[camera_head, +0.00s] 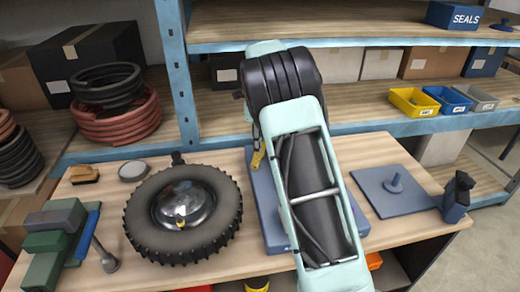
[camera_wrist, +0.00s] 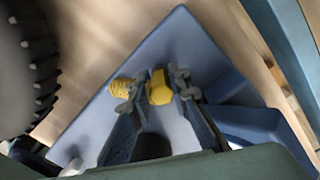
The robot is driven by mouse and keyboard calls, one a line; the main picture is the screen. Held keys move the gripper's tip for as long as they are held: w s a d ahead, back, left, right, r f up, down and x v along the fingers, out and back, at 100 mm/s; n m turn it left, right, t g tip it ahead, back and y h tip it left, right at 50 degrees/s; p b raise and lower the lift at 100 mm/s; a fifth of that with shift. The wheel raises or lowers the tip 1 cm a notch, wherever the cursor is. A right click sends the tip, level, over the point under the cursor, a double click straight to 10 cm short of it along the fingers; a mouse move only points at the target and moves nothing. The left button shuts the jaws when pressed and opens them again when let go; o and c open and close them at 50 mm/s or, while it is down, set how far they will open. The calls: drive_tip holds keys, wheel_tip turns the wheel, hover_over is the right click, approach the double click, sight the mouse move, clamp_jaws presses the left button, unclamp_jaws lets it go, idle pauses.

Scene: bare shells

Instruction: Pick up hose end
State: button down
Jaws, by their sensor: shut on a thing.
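The hose end (camera_wrist: 160,88) is a yellow fitting between my fingertips in the wrist view. A ribbed yellow piece (camera_wrist: 119,88) shows just left of the left fingertip, apparently part of the same fitting. My gripper (camera_wrist: 156,97) is shut on the hose end, above a blue plate (camera_wrist: 178,38). In the head view, a small yellow bit of it (camera_head: 258,157) shows at the left edge of my arm. My arm hides the rest of the gripper there. I cannot tell whether the fitting touches the plate.
On the wooden bench, a black tyre with a shiny hub (camera_head: 225,215) lies left of the blue plate. A green vise (camera_head: 52,240) is at far left. A blue plate with a peg (camera_head: 392,190) and a dark bottle-like tool (camera_head: 457,197) are right. Shelves (camera_head: 290,100) stand behind.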

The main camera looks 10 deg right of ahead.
wheel_tip(320, 180, up, 3)
drive_tip(key=shift+f, duration=0.2)
drive_tip(key=s+r+b, duration=0.3)
drive_tip(key=s+r, duration=0.6)
drive_tip(key=s, duration=0.5)
drive_tip(key=shift+r, duration=0.35)
